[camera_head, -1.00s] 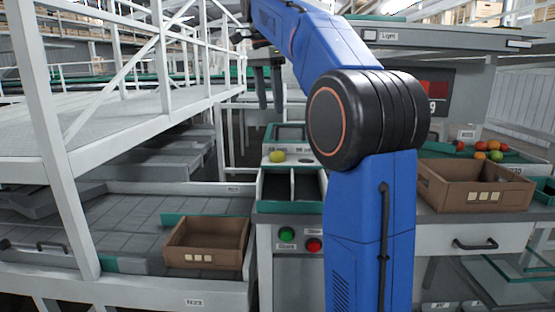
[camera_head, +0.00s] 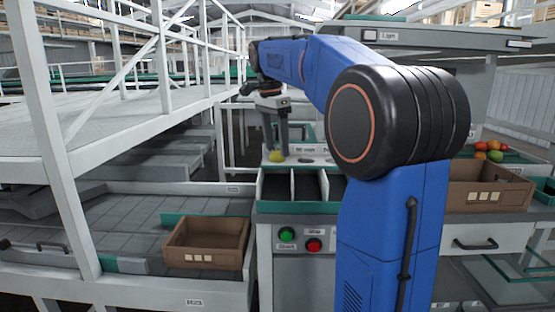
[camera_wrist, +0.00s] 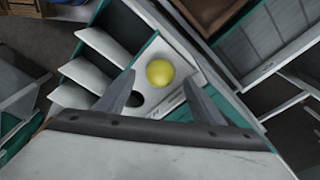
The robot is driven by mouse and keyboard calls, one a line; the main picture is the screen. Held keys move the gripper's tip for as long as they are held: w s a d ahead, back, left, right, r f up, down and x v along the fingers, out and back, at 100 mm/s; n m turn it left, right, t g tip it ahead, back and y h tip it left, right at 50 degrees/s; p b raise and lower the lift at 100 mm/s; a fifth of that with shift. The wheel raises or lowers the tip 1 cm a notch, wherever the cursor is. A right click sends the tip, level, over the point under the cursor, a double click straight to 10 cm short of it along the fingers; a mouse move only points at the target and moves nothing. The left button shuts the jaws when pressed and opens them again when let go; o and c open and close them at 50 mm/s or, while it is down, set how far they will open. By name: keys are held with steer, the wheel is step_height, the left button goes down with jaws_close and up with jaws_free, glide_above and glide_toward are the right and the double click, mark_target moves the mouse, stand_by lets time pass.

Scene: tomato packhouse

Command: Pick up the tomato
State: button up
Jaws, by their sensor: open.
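A yellow-green tomato (camera_head: 276,156) sits on the light top of the sorting station behind its dark bins. In the wrist view the tomato (camera_wrist: 159,72) lies between and just beyond my two fingers. My gripper (camera_head: 276,146) points down with its fingers around the tomato's spot in the head view, one finger partly behind or beside it. My gripper also shows in the wrist view (camera_wrist: 162,92), open, with a wide gap between the fingertips and nothing held. I cannot tell whether either finger touches the tomato.
The station's bins (camera_head: 292,171) have thin upright dividers. A brown box (camera_head: 207,257) stands at left on the grey conveyor. Another brown box (camera_head: 487,197) stands at right, with several red, orange and green tomatoes (camera_head: 494,156) behind it. White railings (camera_head: 160,90) rise at left.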

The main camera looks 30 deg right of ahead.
steer(key=shift+d+f, duration=0.1)
steer(key=shift+f, duration=0.9)
steer(key=c, duration=0.8)
steer(key=shift+c, duration=0.2)
